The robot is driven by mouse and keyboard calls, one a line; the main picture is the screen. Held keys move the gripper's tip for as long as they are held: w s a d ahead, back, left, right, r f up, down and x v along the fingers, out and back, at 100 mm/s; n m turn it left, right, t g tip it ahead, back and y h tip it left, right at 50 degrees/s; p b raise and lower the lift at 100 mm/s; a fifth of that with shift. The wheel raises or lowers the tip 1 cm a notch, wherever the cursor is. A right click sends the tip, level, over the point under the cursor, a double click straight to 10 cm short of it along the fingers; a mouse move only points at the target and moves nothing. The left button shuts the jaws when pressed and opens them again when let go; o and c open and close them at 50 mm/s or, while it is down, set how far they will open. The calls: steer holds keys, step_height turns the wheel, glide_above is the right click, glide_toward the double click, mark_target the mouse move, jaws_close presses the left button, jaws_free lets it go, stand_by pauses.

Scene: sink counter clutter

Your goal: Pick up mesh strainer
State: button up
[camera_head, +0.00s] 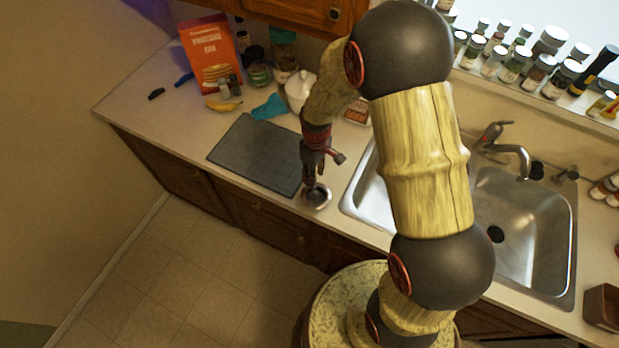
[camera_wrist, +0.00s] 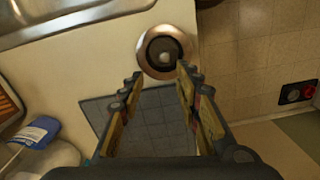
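The mesh strainer (camera_head: 316,196) is a small round metal piece with a wide shiny rim. It sits on the counter near its front edge, between the dark mat and the sink. In the wrist view the strainer (camera_wrist: 165,38) shows its coppery rim, dark bowl and a pale knob in the centre. My gripper (camera_head: 312,179) points down just above the strainer. In the wrist view my gripper (camera_wrist: 158,73) is open, its two fingers apart with nothing between them. The fingertips appear near the strainer's rim; whether they touch it I cannot tell.
A dark grey mat (camera_head: 252,154) lies left of the strainer. The steel sink (camera_head: 521,232) with its faucet (camera_head: 508,150) is to the right. Behind stand a white lidded pot (camera_head: 299,88), a blue cloth (camera_head: 270,108), a banana (camera_head: 224,106), an orange box (camera_head: 209,54) and jars.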

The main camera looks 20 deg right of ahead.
mark_target(316, 192)
steer(key=shift+s+r+n, duration=0.3)
steer(key=shift+s+n, duration=0.1)
steer(key=shift+s, duration=0.35)
steer(key=shift+s+f+t, duration=0.15)
steer(key=shift+s+t, duration=0.15)
steer(key=shift+s, duration=0.05)
steer(key=shift+w+f, duration=0.45)
steer(key=shift+f, duration=0.2)
steer(key=shift+w+f, duration=0.4)
steer(key=shift+f, duration=0.2)
steer(key=f, duration=0.4)
steer(key=shift+s+f+p, duration=0.3)
steer(key=shift+s+f, duration=0.05)
steer(key=shift+f, duration=0.05)
steer(key=shift+s+f, duration=0.15)
steer(key=shift+c, duration=0.3)
steer(key=c, duration=0.7)
jaws_close()
